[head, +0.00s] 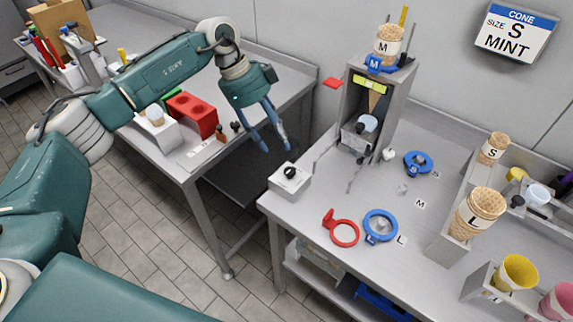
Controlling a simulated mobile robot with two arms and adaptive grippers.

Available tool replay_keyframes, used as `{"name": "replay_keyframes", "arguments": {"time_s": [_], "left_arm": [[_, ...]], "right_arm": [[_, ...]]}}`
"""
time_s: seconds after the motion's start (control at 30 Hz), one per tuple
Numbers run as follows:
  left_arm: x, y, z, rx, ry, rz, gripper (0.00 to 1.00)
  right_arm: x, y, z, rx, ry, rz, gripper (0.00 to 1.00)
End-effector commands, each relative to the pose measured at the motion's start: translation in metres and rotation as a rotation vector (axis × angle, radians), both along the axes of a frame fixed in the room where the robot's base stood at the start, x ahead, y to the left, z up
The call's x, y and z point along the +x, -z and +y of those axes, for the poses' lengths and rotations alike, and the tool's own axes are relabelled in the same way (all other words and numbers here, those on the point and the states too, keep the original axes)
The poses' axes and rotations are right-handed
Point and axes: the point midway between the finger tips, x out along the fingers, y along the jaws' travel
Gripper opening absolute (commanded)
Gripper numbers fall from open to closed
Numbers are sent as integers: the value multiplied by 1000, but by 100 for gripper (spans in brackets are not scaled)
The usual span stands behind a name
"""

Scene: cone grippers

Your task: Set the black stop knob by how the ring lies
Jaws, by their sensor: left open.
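The black knob (290,172) sits on top of a small white box (289,184) at the left edge of the right-hand table. A red ring (345,234) with a tab at its upper left lies on the table to the right of the box. A blue ring (369,238) lies beside it by the L label. Another blue ring (428,158) lies farther back by the S label, and a blue M collar (377,66) sits atop the grey dispenser. My left gripper (270,148) is open and empty, pointing down above and left of the box. My right gripper is out of view.
The grey dispenser (403,85) stands at the back, with M cones on top. A wall sign (515,31) reads CONE SIZE S MINT. Cones marked S (492,150) and L (474,215) stand in racks at right. A gap separates the tables. A red block (192,115) sits on the left table.

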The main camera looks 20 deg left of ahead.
Motion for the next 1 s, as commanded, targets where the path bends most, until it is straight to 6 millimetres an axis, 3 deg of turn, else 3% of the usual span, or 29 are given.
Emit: {"name": "replay_keyframes", "arguments": {"time_s": [0.13, 0.6, 0.8, 1.0], "left_arm": [[-2, 7, 8, 35, -21, 23, 45], [-1, 82, -25, 29, -16, 22, 45], [0, 96, -31, 28, -18, 18, 45], [0, 99, -32, 28, -17, 17, 45]], "right_arm": [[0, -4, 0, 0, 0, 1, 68], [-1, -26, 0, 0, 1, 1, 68], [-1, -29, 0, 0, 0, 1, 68], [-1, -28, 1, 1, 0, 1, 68]]}}
